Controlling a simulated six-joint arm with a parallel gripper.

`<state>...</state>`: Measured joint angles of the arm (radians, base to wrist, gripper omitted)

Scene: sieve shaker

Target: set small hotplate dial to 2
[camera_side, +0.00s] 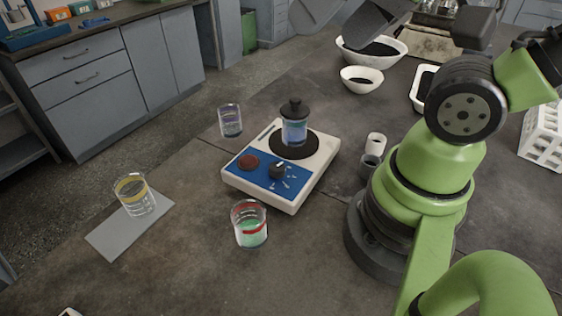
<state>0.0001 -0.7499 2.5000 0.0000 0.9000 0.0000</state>
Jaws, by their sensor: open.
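The small hotplate (318,168) stands on the bench in the middle, a white box with a blue front panel. Its black dial (276,171) sits on the blue panel, with small white marks to its right and below. The numbers and the dial's exact setting are too small to read. A reddish-brown round part (247,162) lies left of the dial. A black-capped glass jar with blue liquid (294,130) stands on the dark round heating plate (318,146). My green arm rises to the right of the hotplate, apart from it. I cannot make out my gripper.
A beaker with green liquid (250,232) stands close in front of the hotplate, and a clear beaker (230,121) behind left. A yellow-banded beaker (134,197) stands on a grey mat (105,240). Small cups (370,166) stand right. White bowls (361,79) are behind.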

